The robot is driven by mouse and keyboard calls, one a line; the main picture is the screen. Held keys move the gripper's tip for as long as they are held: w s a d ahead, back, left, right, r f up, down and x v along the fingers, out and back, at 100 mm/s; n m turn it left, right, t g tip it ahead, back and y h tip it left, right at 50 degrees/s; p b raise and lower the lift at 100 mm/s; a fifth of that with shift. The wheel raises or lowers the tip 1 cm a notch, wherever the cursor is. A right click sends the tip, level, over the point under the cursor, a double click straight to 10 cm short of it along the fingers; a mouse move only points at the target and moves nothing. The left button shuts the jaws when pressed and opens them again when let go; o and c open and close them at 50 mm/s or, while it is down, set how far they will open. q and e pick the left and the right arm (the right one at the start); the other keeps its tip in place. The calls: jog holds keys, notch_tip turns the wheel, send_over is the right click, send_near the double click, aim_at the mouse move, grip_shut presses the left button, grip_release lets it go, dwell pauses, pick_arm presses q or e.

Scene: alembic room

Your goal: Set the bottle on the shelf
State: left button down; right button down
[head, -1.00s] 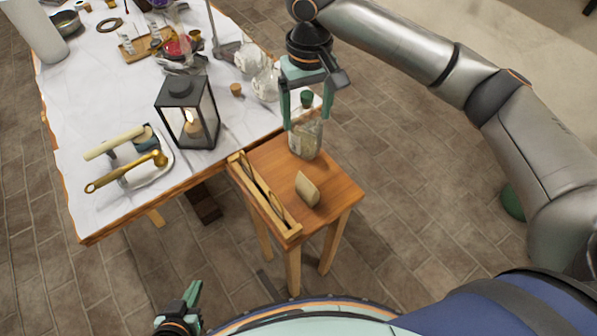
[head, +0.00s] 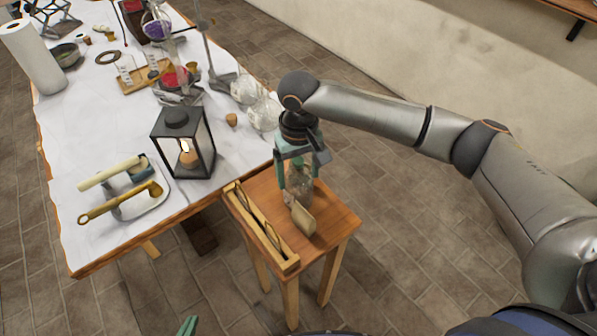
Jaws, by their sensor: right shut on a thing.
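My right gripper (head: 298,184) points down over the small wooden side table (head: 332,222). It is shut on a clear glass bottle (head: 299,190) with pale contents. The bottle looks upright, partly covered by the fingers. I cannot tell whether its base touches the tabletop. A tan wedge-shaped piece (head: 304,219) lies just in front of the bottle in the picture. Only a green fingertip of my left gripper (head: 187,326) shows at the bottom edge. A wooden ledge (head: 574,6) is cut off at the top right; I cannot tell whether it is the shelf.
The white-topped worktable (head: 105,235) holds a black lantern (head: 183,142), a tray with tools (head: 140,203), round flasks (head: 262,113) and a paper roll (head: 33,57). Open tiled floor lies right of the side table.

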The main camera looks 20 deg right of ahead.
grip_release()
jog(key=shift+f, duration=0.15)
